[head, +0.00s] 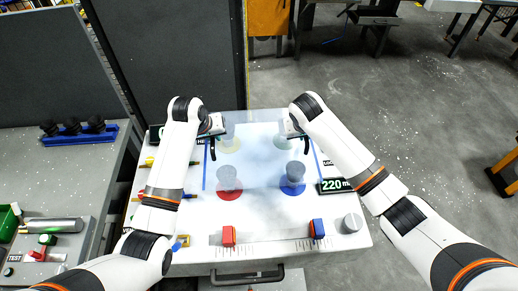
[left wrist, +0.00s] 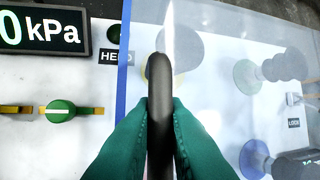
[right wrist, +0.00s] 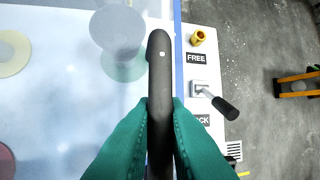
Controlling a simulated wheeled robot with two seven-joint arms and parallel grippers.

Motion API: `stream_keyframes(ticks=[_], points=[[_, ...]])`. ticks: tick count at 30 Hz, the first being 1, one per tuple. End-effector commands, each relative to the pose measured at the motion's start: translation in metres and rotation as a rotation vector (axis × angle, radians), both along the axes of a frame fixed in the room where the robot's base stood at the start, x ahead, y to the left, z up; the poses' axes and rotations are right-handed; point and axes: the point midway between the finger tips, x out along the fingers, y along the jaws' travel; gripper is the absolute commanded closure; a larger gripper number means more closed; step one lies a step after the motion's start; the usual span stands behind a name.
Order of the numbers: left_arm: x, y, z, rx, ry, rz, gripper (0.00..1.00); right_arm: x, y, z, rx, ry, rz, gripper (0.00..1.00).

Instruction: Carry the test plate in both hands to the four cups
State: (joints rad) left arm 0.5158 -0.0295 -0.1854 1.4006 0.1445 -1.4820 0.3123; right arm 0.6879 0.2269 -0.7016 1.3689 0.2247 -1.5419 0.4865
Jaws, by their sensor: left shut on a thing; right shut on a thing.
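The test plate (head: 256,158) is a clear sheet with blue side edges and a black handle at each side. My left gripper (head: 212,138) is shut on the left handle (left wrist: 160,85). My right gripper (head: 296,136) is shut on the right handle (right wrist: 159,85). The plate lies over the white bench top, above the cups. Grey cups show through it over coloured discs: yellow (head: 229,145), green (head: 282,142), red (head: 229,194) and blue (head: 293,187). I cannot tell whether the plate touches the cups.
A black lever (right wrist: 225,107) stands between the FREE and LOCK labels, right of the plate. A kPa display (left wrist: 42,32) is on the left. A red block (head: 228,236), a blue block (head: 317,228) and a grey knob (head: 352,222) are along the front. A dark panel stands behind.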

Motion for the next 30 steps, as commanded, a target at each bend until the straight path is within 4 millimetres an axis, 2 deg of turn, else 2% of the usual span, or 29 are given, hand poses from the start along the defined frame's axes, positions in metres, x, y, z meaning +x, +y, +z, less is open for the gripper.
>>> stream_keyframes(ticks=[2,3,6,14,18,22,30], points=[[0.001,0.0,-0.006,-0.001,-0.004,-0.001,1.0,0.001,0.0,-0.006,0.002,-0.004,0.0,1.0],[0.0,0.0,-0.005,-0.001,0.0,0.0,0.83,0.0,0.0,-0.005,0.0,-0.001,0.0,0.83],[0.0,0.0,-0.004,0.0,0.0,0.0,0.66,0.0,0.0,-0.004,0.0,0.0,0.0,0.66],[0.0,0.0,-0.004,0.0,0.0,0.0,0.66,0.0,0.0,-0.004,0.0,0.0,0.0,0.66],[-0.003,0.001,0.003,-0.001,-0.002,0.0,0.66,0.0,0.0,-0.004,0.0,0.0,0.0,0.66],[-0.011,0.004,0.023,-0.001,-0.005,0.001,0.66,0.0,0.0,-0.004,0.0,0.0,0.0,0.66],[-0.033,0.013,0.075,0.0,-0.005,0.0,0.66,0.0,0.0,-0.004,0.0,0.0,0.0,0.66]])
